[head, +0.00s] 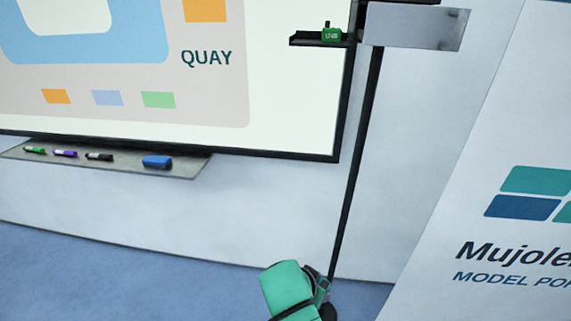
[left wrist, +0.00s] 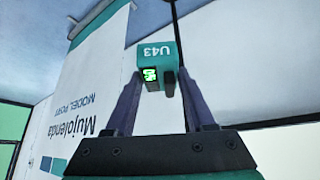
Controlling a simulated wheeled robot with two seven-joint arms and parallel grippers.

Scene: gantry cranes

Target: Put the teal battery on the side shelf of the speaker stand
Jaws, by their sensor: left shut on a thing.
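The teal battery (left wrist: 158,55), marked U43 with a small lit green display, is held between the two fingers of my left gripper (left wrist: 160,82) in the left wrist view. In the head view part of my left arm, teal and grey, shows at the bottom centre; I cannot make out the battery there. The speaker stand (head: 357,150) is a thin dark pole standing before the wall. Its dark side shelf (head: 301,40) juts left near the top, far above my arm. My right gripper is not in view.
A green block (head: 331,35) sits on the side shelf's right part, leaving its left part bare. A grey plate (head: 415,27) juts right from the pole top. A whiteboard tray (head: 120,165) holds markers and a blue eraser (head: 157,162). A white banner (head: 500,130) stands at right.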

